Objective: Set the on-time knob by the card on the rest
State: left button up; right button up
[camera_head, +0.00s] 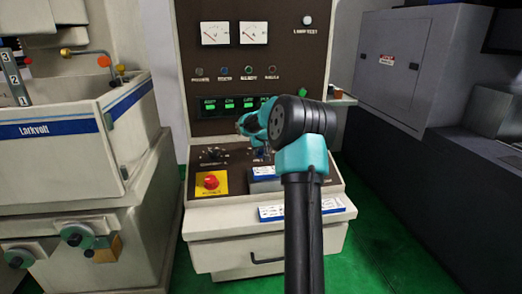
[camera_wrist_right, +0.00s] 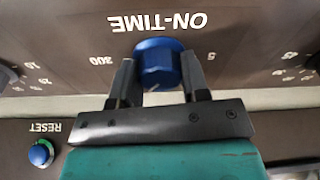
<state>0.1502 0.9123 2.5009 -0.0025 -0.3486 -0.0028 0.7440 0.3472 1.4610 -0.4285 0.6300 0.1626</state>
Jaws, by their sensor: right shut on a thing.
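The blue on-time knob (camera_wrist_right: 158,65) sits between the two dark fingers of my right gripper (camera_wrist_right: 160,78) in the right wrist view, and the gripper is shut on it. A small pale mark shows on the knob's near edge. In the head view my right gripper (camera_head: 262,152) reaches down to the sloped panel, and my arm hides much of it. White-and-blue cards lie at the panel (camera_head: 264,172) and on its front ledge (camera_head: 287,211); their writing is too small to read.
A red stop button (camera_head: 211,181) on a yellow plate is left of my arm. In the right wrist view, a blue RESET button (camera_wrist_right: 41,153) and neighbouring dials are near the gripper. Green displays (camera_head: 228,104) and two meters stand above the panel.

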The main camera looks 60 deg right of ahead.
jog(key=n, duration=0.6)
jog(key=shift+n+y, duration=0.3)
jog(key=n+y, duration=0.1)
jog(key=n, duration=0.5)
jog(key=shift+d, duration=0.1)
jog(key=n, duration=0.6)
jog(key=shift+n+y, duration=0.4)
jog(key=n+g, duration=0.1)
jog(key=n, duration=0.5)
jog(key=shift+w, duration=0.1)
jog(key=o, duration=0.9)
jog(key=shift+o, duration=0.2)
jog(key=shift+r, duration=0.15)
